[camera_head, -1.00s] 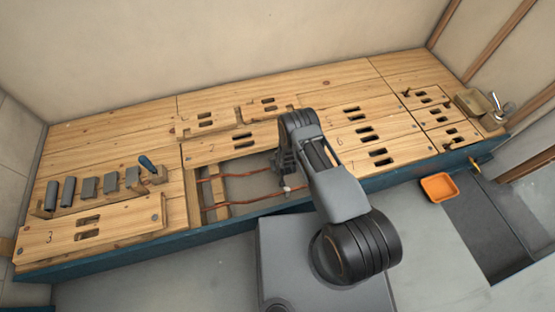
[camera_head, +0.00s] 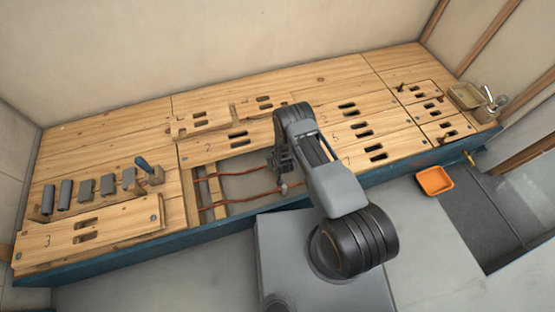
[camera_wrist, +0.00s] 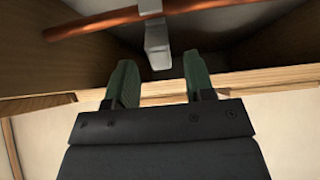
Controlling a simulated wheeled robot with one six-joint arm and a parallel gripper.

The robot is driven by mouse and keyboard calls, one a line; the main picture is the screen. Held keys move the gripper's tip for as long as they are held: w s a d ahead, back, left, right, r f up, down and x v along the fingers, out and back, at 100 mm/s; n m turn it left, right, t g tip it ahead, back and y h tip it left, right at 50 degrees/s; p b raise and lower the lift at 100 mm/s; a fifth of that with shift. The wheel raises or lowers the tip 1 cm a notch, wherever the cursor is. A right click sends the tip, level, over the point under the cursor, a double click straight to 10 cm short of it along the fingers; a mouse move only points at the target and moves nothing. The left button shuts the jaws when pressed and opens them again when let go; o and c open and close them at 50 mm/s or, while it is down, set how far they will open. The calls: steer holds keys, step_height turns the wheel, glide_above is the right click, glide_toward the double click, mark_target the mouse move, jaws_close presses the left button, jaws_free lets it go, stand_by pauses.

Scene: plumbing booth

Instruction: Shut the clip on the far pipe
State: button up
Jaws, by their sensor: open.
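Two copper pipes run across the open bay in the bench: the far pipe (camera_head: 237,173) and the near pipe (camera_head: 238,197). My gripper (camera_head: 281,164) is down at the right part of the bay, partly hidden by my arm. A small pale clip (camera_head: 284,188) shows on the near pipe just below it. In the wrist view, my gripper (camera_wrist: 158,85) is open and empty, with green fingers. A grey clip (camera_wrist: 156,40) sits on a copper pipe (camera_wrist: 90,27) just ahead of the fingertips, roughly in line with the gap. I cannot tell whether its latch is closed.
Wooden boards cover the bench around the bay; a raised board marked 3 (camera_head: 60,241) lies at left. An orange tray (camera_head: 435,181) is at right. In the wrist view, wooden walls (camera_wrist: 30,60) flank the clip.

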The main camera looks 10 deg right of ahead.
steer(key=p+v, duration=0.4)
steer(key=v, duration=0.8)
steer(key=shift+s+r, duration=0.1)
